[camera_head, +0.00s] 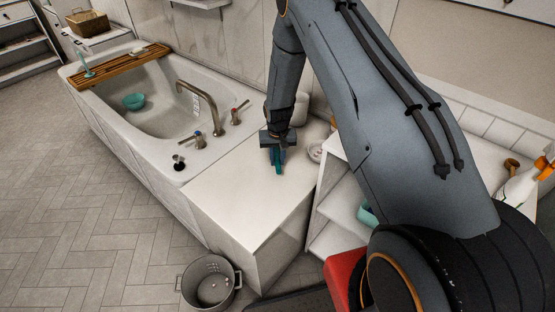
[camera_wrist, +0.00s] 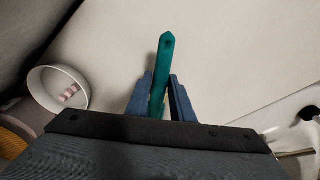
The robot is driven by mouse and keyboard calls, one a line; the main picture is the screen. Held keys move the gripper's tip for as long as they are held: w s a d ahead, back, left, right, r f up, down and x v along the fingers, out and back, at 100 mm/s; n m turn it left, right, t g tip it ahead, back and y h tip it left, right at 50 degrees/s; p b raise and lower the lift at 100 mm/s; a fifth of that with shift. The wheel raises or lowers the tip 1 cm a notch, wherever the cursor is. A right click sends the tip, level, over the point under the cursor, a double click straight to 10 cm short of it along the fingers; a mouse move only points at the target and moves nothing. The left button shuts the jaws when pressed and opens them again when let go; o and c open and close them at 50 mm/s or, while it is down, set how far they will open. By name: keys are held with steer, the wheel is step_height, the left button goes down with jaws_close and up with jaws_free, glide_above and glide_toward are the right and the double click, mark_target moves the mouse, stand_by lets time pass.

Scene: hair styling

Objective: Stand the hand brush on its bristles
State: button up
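The hand brush (camera_wrist: 164,58) shows in the wrist view as a long teal handle with a dark hole near its tip. The handle runs away from me between the two blue fingers of my gripper (camera_wrist: 161,84). Little or no gap shows at the fingertips, so I cannot tell whether they press on it. The brush's lower end and bristles are mostly hidden by my gripper. In the head view my gripper (camera_head: 276,162) points down at the pale counter (camera_head: 240,190) beside the tub, with a bit of teal at its fingers.
A round white dish (camera_wrist: 58,90) with small striped items stands left in the wrist view; it also shows right of my gripper in the head view (camera_head: 315,151). The bathtub (camera_head: 150,112) and its tap (camera_head: 202,105) lie left. The counter's front is clear. A metal pot (camera_head: 210,283) stands on the floor.

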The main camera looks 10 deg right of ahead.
steer(key=o, duration=0.4)
steer(key=shift+c, duration=0.2)
steer(key=shift+s+r+b, duration=0.2)
steer(key=shift+r+b, duration=0.25)
steer(key=shift+r, duration=1.5)
steer(key=shift+s+r+b, duration=0.2)
steer(key=shift+r+b, duration=0.2)
steer(key=shift+r, duration=1.55)
